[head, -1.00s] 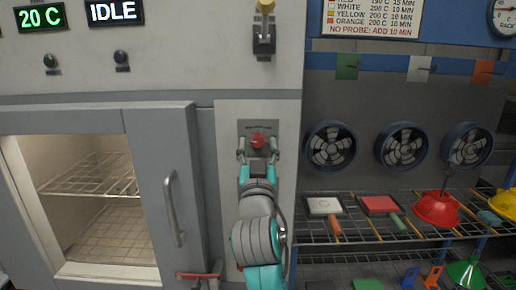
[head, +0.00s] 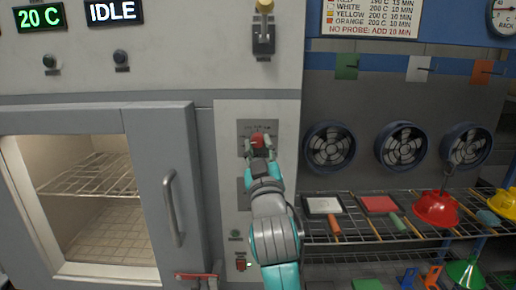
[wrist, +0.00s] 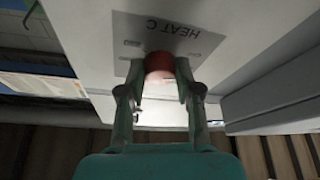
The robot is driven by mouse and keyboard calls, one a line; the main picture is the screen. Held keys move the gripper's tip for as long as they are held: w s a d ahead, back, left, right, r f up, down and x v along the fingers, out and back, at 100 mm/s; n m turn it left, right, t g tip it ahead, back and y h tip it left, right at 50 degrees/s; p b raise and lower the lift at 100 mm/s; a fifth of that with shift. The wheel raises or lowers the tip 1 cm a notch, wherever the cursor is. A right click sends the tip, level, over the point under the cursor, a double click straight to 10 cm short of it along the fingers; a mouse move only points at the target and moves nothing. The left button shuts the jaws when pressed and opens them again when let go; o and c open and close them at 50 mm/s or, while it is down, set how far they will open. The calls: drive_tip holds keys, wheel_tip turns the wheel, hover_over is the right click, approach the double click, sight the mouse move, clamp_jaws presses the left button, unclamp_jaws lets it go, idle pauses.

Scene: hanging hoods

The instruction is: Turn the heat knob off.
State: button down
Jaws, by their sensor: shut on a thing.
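The red heat knob (head: 259,141) sits on a grey plate (head: 246,128) on the narrow panel right of the oven door. In the wrist view the knob (wrist: 159,66) is below the plate's upside-down "HEAT C" lettering (wrist: 168,25). My gripper (head: 261,147) is at the knob with a finger on each side, shut on it. It also shows in the wrist view (wrist: 160,82). The knob's pointer is hidden or too small to read.
The oven door handle (head: 174,208) sticks out left of my arm. A wire shelf (head: 350,237) with pads and funnels is to the right, below several fans (head: 330,147). A yellow-tipped lever (head: 264,28) is above the knob. A red-handled fixture (head: 197,277) is low near the door.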

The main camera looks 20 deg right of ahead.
drive_tip(key=shift+d+r+n+g+y, duration=0.15)
drive_tip(key=shift+n+y, duration=0.6)
drive_tip(key=shift+n, duration=0.8)
drive_tip(key=shift+f+n+g+y, duration=0.15)
drive_tip(key=shift+n+y, duration=0.6)
drive_tip(key=shift+n, duration=0.8)
drive_tip(key=c, duration=0.8)
unclamp_jaws()
drive_tip(key=v, duration=1.2)
